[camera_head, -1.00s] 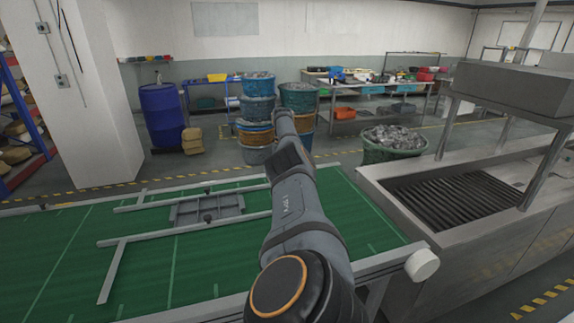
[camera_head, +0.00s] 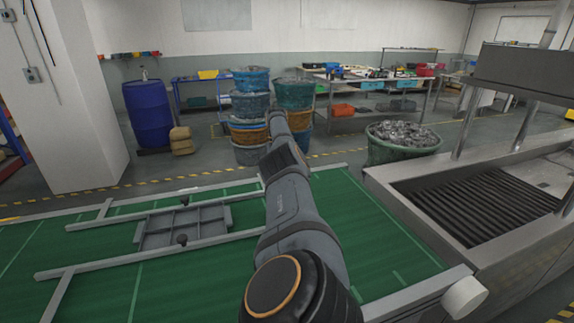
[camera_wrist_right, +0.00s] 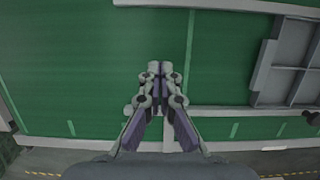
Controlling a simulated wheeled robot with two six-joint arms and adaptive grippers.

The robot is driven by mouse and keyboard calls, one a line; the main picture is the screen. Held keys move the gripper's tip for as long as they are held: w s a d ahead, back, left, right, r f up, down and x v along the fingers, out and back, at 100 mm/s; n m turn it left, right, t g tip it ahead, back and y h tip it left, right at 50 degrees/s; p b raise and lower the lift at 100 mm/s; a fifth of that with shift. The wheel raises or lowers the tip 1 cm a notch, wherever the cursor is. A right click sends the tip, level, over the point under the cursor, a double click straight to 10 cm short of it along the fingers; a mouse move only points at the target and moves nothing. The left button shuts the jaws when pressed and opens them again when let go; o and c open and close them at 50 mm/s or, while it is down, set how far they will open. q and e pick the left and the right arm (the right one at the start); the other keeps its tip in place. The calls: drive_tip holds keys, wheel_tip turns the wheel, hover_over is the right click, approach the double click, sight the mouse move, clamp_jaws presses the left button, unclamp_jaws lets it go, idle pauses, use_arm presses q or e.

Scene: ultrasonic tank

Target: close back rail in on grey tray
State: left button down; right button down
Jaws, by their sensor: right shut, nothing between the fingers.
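The grey tray (camera_head: 160,238), ribbed and flat, lies on the green belt between two pale rails in the head view. The back rail (camera_head: 85,225) runs along its far side, with a dark knob at the tray; its right part passes behind my right arm. The front rail (camera_head: 110,262) runs along the near side. In the wrist view the tray (camera_wrist_right: 268,85) is at the right and the back rail (camera_wrist_right: 245,111) lies below it; any gap is too small to tell. My right gripper (camera_wrist_right: 160,68) is shut and empty over bare belt, beside the rail's end. My left gripper is not in view.
The green belt (camera_head: 350,240) is clear right of my arm. A steel tank unit (camera_head: 400,190) with a dark roller bed stands at the right. Behind the belt are stacked tubs (camera_head: 250,105), a blue barrel (camera_head: 148,112) and a tub of metal parts (camera_head: 400,142).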

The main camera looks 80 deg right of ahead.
drive_tip(key=p+x, duration=0.6)
drive_tip(key=x, duration=0.3)
drive_tip(key=shift+a+p, duration=0.1)
drive_tip(key=shift+p, duration=0.2)
drive_tip(key=a+p, duration=0.1)
drive_tip(key=p, duration=0.2)
drive_tip(key=s+a+p, duration=0.1)
drive_tip(key=p, duration=0.2)
drive_tip(key=a+p, duration=0.1)
drive_tip(key=p, duration=0.2)
drive_tip(key=shift+s+a, duration=0.1)
drive_tip(key=shift+s, duration=0.25)
drive_tip(key=shift+s+a+f+p, duration=0.1)
drive_tip(key=shift+a+f+p, duration=0.15)
drive_tip(key=shift+f+p, duration=0.15)
